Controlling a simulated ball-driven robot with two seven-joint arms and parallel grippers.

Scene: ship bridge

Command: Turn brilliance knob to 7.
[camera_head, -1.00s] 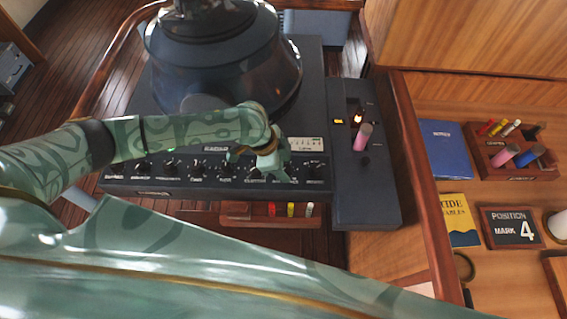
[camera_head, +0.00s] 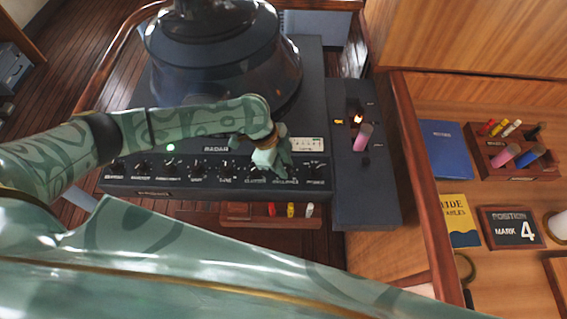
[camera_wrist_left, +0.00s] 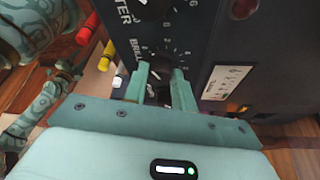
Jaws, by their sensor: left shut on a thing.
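The brilliance knob (camera_wrist_left: 161,93) is dark and sits on the black radar panel (camera_head: 160,188), beside a white label starting "BRILL" and a dial of white numbers. In the left wrist view my left gripper (camera_wrist_left: 160,88) has one pale green finger on each side of the knob and is shut on it. The fingers and the gripper body hide much of the knob, and I cannot read its setting. In the head view the left gripper (camera_head: 279,168) covers the right part of the knob row. My right gripper is not in view.
The clutter knob (camera_wrist_left: 153,7) is close by on the panel. Red, yellow and white sticks (camera_head: 290,210) lie in a wooden tray below. A side console (camera_head: 365,190) carries a pink-topped lever (camera_head: 363,137). A wooden rail (camera_head: 428,185) borders the desk at right.

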